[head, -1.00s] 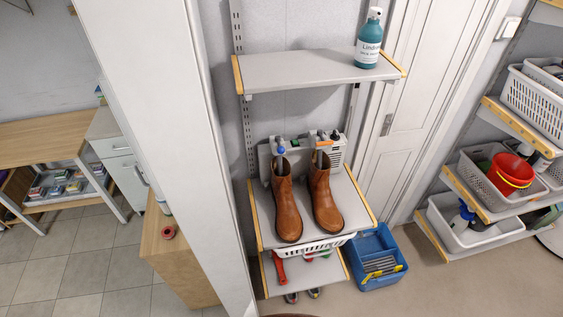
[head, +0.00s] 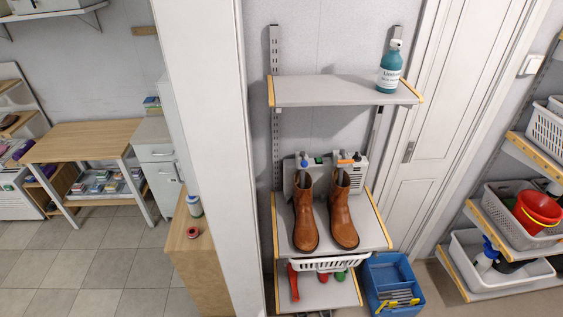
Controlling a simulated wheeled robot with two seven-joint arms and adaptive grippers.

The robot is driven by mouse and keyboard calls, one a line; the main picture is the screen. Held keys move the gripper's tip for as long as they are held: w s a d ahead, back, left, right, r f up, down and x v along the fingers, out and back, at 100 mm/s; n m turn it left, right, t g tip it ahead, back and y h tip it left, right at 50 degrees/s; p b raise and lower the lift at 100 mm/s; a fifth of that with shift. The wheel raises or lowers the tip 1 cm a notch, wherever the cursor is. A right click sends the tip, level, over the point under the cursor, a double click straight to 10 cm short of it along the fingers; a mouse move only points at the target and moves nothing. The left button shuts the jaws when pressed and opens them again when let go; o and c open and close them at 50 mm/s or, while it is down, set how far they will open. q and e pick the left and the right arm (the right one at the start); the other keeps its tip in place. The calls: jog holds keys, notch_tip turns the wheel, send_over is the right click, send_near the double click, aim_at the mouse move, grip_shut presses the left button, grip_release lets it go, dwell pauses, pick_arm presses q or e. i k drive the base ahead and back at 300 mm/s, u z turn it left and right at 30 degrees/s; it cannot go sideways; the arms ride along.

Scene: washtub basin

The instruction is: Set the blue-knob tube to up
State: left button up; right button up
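A grey-white boot-dryer unit (head: 359,172) stands at the back of the middle shelf, against the wall. A blue knob (head: 304,162) shows at its left part, above the left brown boot (head: 306,220). An orange part (head: 348,161) shows at its right, above the right brown boot (head: 341,217). Both boots stand upright side by side in front of the unit. They hide most of it, and the position of the blue-knob tube is too small to tell. Neither of my grippers is in view.
A shelf (head: 330,92) above carries a teal bottle (head: 389,68). Below are a white basket (head: 322,264) and a blue crate (head: 375,263). A white pillar (head: 205,120) stands at left. A rack with baskets and a red bucket (head: 537,209) is at right.

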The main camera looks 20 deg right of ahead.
aim_at(304, 163)
jog(key=i, duration=1)
jog(key=z, duration=0.9)
